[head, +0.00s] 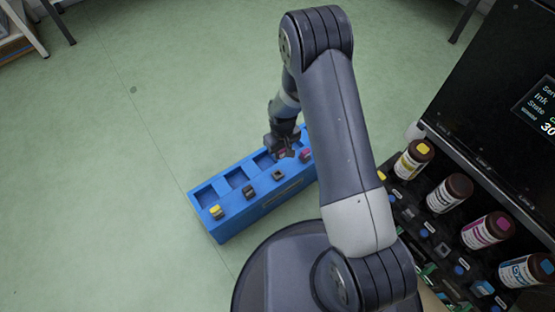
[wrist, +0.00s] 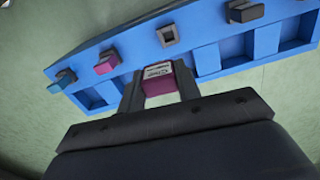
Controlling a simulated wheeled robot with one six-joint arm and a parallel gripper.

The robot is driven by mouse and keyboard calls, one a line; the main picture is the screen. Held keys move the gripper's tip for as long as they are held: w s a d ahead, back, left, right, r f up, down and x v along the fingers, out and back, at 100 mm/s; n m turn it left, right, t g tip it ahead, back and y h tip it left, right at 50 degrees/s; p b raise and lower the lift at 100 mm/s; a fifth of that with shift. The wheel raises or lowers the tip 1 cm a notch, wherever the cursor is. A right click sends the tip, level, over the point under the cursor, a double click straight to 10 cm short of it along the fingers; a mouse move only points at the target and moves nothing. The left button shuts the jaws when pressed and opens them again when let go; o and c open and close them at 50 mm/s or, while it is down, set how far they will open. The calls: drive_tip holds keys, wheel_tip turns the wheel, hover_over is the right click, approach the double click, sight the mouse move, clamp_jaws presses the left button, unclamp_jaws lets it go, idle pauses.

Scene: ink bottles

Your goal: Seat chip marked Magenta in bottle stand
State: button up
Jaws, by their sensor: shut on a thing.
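My gripper (wrist: 160,95) is shut on a magenta chip (wrist: 158,86) with a pale label, whose print is too small to read fully. In the head view my gripper (head: 284,151) is over the blue rack (head: 262,206). The magenta-labelled bottle (head: 488,230) stands in the dark bottle stand (head: 425,222) at the right of the head view.
Yellow (head: 414,159), black (head: 450,193) and cyan (head: 527,271) bottles stand at the right, below a dark screen (head: 540,105). The green floor at left is clear.

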drive_tip(key=shift+n, duration=0.4)
drive_tip(key=shift+s+a+f+b, duration=0.25)
drive_tip(key=shift+f+b, duration=0.3)
drive_tip(key=shift+f, duration=0.9)
drive_tip(key=shift+s+a+f+b, duration=0.2)
drive_tip(key=shift+f+b, duration=0.4)
drive_tip(key=shift+f, duration=0.8)
drive_tip(key=shift+s+a+f+b, duration=0.2)
drive_tip(key=shift+f+b, duration=0.35)
drive_tip(key=shift+f, duration=0.9)
drive_tip(key=shift+f+b, duration=0.15)
drive_tip(key=shift+b, duration=0.3)
drive_tip(key=shift+f+b, duration=0.3)
drive_tip(key=shift+f, duration=0.1)
drive_tip(key=shift+f+b, duration=0.3)
drive_tip(key=shift+b, duration=0.15)
drive_tip(key=shift+f, duration=0.1)
